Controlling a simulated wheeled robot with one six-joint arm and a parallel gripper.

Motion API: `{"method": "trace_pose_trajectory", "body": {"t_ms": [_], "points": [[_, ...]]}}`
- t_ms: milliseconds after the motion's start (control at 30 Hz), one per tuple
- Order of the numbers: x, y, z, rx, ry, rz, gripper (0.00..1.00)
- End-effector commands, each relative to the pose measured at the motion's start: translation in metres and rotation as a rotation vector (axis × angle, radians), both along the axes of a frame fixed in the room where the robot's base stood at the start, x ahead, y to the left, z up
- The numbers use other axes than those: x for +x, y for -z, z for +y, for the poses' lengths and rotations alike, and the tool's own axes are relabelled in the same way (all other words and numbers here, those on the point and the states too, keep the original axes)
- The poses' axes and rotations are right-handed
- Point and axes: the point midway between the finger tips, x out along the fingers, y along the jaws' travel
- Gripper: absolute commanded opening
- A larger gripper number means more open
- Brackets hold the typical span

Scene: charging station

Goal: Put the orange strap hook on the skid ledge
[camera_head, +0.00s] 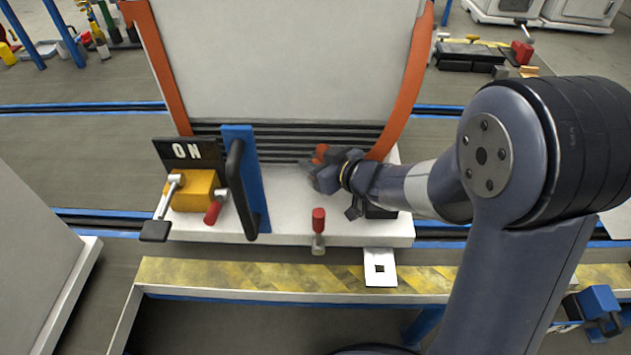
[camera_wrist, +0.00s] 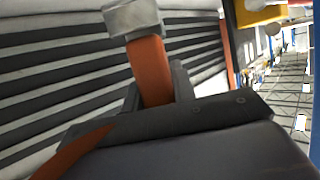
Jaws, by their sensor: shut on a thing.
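My gripper (camera_head: 326,174) is shut on the orange strap hook (camera_head: 320,152), just in front of the dark slatted vent of the cabinet. In the wrist view the orange strap of the hook (camera_wrist: 149,72) stands between the two dark fingers of my gripper (camera_wrist: 156,94), with a grey metal block at its upper end. The white skid ledge (camera_head: 285,233) runs along the foot of the cabinet, below my gripper. Whether the hook touches the ledge or the vent I cannot tell. My arm and gripper hide the right part of the ledge.
A blue upright with a black handle (camera_head: 240,180) stands on the ledge left of my gripper. A yellow box (camera_head: 193,192) with levers and an ON sign (camera_head: 184,152) are further left. A red-handled clamp (camera_head: 318,222) is at the front edge. A yellow striped rail (camera_head: 250,275) runs in front.

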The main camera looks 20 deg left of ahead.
Motion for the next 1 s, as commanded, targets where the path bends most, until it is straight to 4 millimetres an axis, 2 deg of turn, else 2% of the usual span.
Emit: {"method": "trace_pose_trajectory", "body": {"t_ms": [33,100,200,667,700,933,1000], "points": [[0.0,0.014,0.0,-0.001,0.001,0.004,0.0],[0.0,0.027,0.0,-0.002,0.001,0.004,0.0],[0.0,0.04,0.0,-0.001,0.001,0.003,0.0],[0.0,0.047,0.0,-0.001,0.001,0.001,0.0],[0.0,0.048,0.0,-0.001,0.001,0.001,0.26],[0.0,0.047,0.0,-0.001,0.001,0.001,0.45],[0.0,0.047,0.0,-0.001,0.001,0.001,0.47]]}}
